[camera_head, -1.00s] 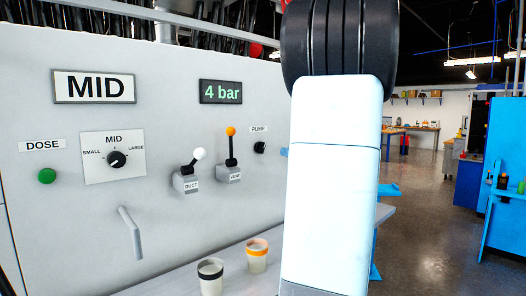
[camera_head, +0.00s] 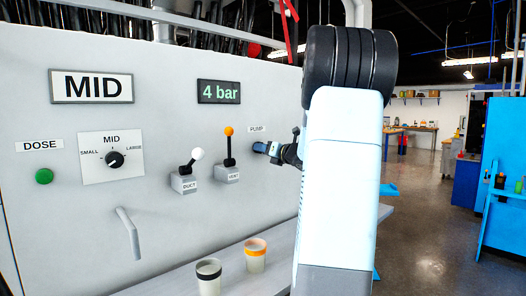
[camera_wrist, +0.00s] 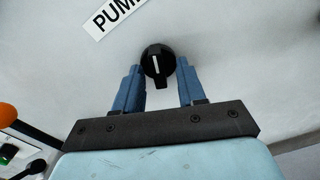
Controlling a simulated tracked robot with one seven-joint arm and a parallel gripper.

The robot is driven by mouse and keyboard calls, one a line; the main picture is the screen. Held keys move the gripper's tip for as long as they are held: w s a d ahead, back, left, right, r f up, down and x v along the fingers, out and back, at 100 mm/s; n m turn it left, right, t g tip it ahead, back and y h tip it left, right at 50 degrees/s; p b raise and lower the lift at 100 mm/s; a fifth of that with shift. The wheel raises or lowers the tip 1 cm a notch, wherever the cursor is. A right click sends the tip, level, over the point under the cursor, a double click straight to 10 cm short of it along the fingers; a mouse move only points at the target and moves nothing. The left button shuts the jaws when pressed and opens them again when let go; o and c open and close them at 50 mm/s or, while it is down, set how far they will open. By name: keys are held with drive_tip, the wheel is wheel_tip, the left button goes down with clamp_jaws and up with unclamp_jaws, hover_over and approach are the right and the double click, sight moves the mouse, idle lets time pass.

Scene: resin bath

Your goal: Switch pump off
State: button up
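The pump knob (camera_wrist: 157,64) is round and black with a white pointer line, below the tilted PUMP label (camera_wrist: 113,15) in the wrist view. Its line stands nearly upright in that picture, at a slant to the label. In the head view my gripper (camera_head: 261,148) is at the panel just under the PUMP label (camera_head: 257,128) and hides the knob.
Left of my gripper are the orange-tipped vent lever (camera_head: 229,148) and the white-tipped duct lever (camera_head: 190,168). A pressure display (camera_head: 219,92) reads 4 bar.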

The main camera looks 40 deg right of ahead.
drive_tip(key=shift+w, duration=0.35)
drive_tip(key=shift+c, duration=0.2)
clamp_jaws()
